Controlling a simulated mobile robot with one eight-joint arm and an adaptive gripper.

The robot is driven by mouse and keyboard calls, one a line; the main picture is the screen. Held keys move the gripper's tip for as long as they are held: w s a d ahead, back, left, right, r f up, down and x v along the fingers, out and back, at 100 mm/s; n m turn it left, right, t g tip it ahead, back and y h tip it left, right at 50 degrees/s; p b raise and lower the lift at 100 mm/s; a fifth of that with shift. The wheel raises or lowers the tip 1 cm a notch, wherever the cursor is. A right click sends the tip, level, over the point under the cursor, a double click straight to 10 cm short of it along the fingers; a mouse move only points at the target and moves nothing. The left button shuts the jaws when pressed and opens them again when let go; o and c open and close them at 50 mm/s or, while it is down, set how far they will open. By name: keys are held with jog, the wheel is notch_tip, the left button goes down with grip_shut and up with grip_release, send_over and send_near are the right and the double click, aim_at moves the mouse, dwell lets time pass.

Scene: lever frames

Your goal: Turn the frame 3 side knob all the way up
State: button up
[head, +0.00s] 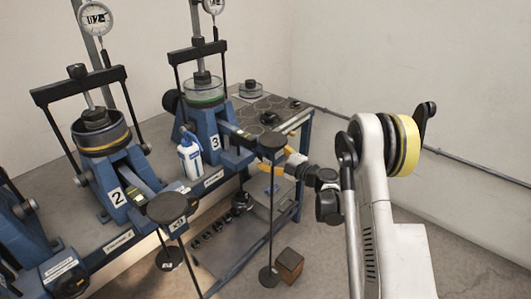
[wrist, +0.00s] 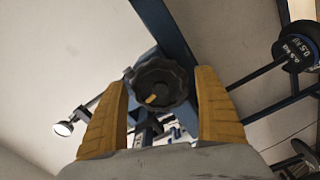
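Frame 3 (head: 212,141) is a blue stand with a "3" label, a clear-walled round cell and a dial gauge above. In the wrist view a dark lobed knob (wrist: 165,78) with a small yellow mark faces me, at the end of a blue beam. My gripper (wrist: 162,88) is open, with one yellow finger on each side of this knob. Small gaps seem to show, but I cannot tell whether the fingers touch it. In the head view my gripper (head: 268,170) is just right of frame 3, partly behind its lever end. I cannot make out the knob there.
Frame 2 (head: 117,196) stands to the left. A white and blue bottle (head: 190,157) stands before frame 3. A round black plate (head: 272,141) on a hanging rod is close to my gripper. A brown block (head: 289,264) lies on the floor.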

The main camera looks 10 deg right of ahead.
jog(key=v, duration=0.6)
dwell(0.3)
